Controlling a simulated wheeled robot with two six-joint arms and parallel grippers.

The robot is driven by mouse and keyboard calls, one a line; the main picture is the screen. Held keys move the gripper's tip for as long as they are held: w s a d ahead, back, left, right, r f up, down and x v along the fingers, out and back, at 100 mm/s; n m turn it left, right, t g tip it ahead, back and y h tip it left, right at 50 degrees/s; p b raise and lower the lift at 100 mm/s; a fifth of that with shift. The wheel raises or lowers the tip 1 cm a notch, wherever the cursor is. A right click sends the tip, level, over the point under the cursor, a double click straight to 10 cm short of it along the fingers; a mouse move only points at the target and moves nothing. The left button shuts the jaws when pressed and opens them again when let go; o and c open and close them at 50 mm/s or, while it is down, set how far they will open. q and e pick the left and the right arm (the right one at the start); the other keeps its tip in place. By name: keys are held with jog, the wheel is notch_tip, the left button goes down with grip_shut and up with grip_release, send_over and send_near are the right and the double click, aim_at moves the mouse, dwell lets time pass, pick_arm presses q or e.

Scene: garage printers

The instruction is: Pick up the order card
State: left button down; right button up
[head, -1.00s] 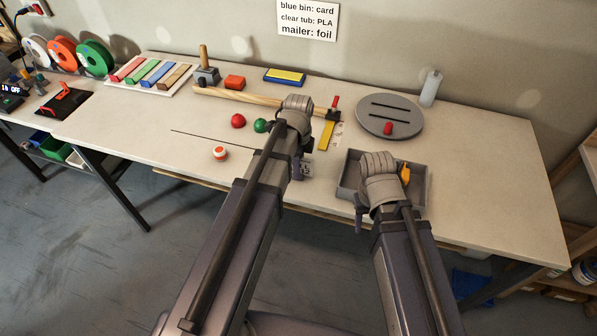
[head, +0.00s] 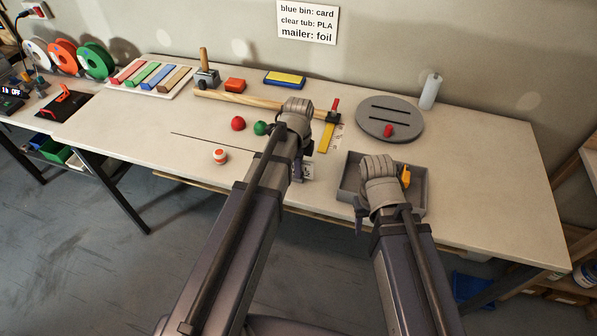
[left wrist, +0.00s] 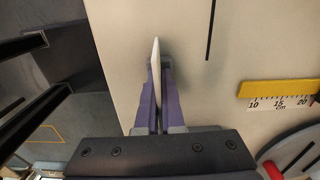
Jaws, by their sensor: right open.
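The order card (head: 308,171) is a small white card with dark print, seen just below my left gripper (head: 300,160) near the front edge of the workbench. In the left wrist view the card (left wrist: 155,68) stands on edge as a thin white strip between the two fingers of my left gripper (left wrist: 157,90). The fingers are closed on it. My right gripper (head: 362,212) is open at the front left of the grey tray; its fingers are mostly hidden by its own wrist.
The grey tray (head: 421,193) holds a yellow-orange item (head: 405,177). A yellow ruler-like tool (head: 327,136), a round grey plate (head: 390,103), a wooden-handled tool (head: 238,97) and red (head: 238,123) and green (head: 260,128) balls lie around. The left front bench is mostly clear.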

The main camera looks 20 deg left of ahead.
pick_arm(q)
jog(key=shift+r, duration=0.1)
dwell(0.4)
notch_tip(320, 180, up, 10)
jog(key=p, duration=1)
jog(key=shift+r, duration=0.1)
